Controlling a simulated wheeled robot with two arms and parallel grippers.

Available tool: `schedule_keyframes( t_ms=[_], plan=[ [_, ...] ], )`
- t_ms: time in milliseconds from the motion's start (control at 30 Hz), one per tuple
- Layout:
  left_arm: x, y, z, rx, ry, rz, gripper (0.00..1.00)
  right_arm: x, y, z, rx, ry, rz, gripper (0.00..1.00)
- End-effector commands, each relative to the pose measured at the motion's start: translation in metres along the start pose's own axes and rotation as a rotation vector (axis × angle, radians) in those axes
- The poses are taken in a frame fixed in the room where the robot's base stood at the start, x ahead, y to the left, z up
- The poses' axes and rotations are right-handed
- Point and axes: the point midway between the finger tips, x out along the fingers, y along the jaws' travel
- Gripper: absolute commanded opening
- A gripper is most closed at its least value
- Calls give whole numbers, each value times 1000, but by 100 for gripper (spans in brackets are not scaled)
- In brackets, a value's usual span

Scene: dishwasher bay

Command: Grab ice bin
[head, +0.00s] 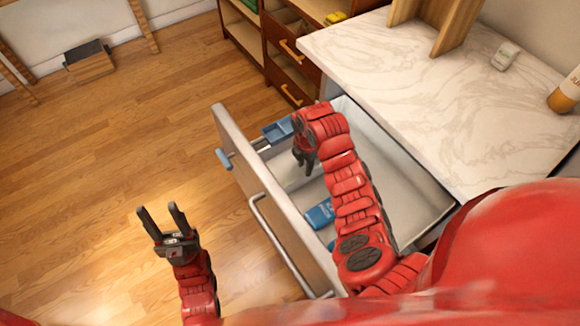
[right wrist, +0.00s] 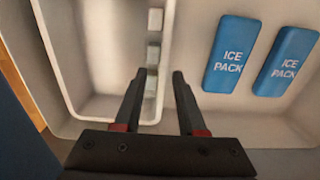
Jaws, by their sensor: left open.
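My left gripper (head: 157,208) is open and empty above the floor.
Two blue ice packs (right wrist: 232,55) lie right of the bin; one also shows in the head view (head: 320,213). The drawer front (head: 245,170) has a grey bar handle. A marble counter (head: 430,90) stands to the right. The wooden floor at left is mostly clear.

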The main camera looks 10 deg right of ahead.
Motion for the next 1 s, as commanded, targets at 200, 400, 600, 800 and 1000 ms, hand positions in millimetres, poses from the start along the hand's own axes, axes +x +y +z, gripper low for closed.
schedule_keyframes(
  t_ms=[200, 400, 600, 800, 1000],
  plan=[
    [13, -1, -2, 0, 0, 0, 50, 22, -4, -6, -2, 2, -6, 40],
    [15, -1, -3, 0, 0, 0, 50, 46, -3, -6, -1, 2, -1, 40],
    [16, -1, -3, 0, 0, 0, 50, 52, -3, -6, -1, -1, 1, 40],
    [16, -1, -3, 0, 0, 0, 50, 52, -3, -6, -1, -1, 1, 31],
    [16, -1, -3, 0, 0, 0, 50, 52, -3, -6, -1, 0, 1, 0]
  ],
)
